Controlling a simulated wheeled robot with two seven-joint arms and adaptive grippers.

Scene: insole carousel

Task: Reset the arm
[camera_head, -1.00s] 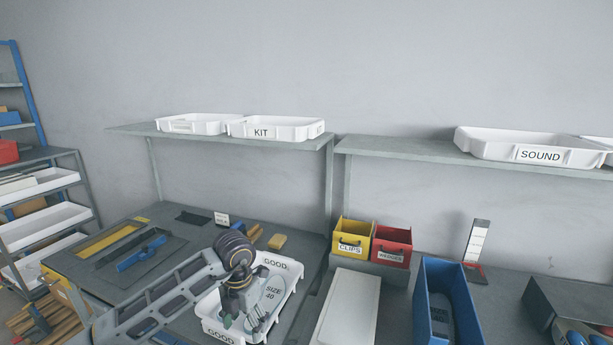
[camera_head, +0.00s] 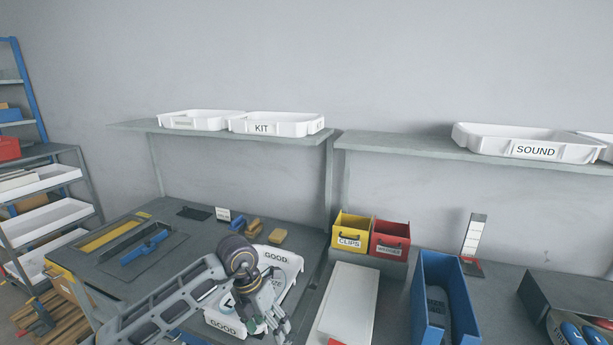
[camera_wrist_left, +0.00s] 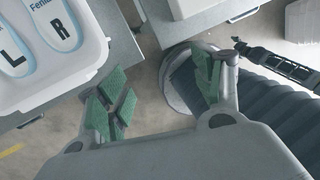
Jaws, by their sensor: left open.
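My left gripper (camera_head: 270,322) hangs at the front right edge of the white tray marked GOOD (camera_head: 276,256), with my forearm coming in from the left across the tray. In the left wrist view my left gripper (camera_wrist_left: 157,95) has its green-padded fingers wide apart with nothing between them. The tray's rounded corner (camera_wrist_left: 88,72) shows at the upper left there, apart from the fingers, with insoles marked L (camera_wrist_left: 12,50) and R (camera_wrist_left: 58,28) in it. In the head view my wrist hides much of the tray's inside. My right gripper is not in view.
A white slab (camera_head: 348,305) and a blue open bin (camera_head: 446,300) stand right of the tray. Yellow (camera_head: 351,232) and red (camera_head: 390,239) boxes stand behind. The KIT tray (camera_head: 276,124) and SOUND tray (camera_head: 535,150) sit on shelves above.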

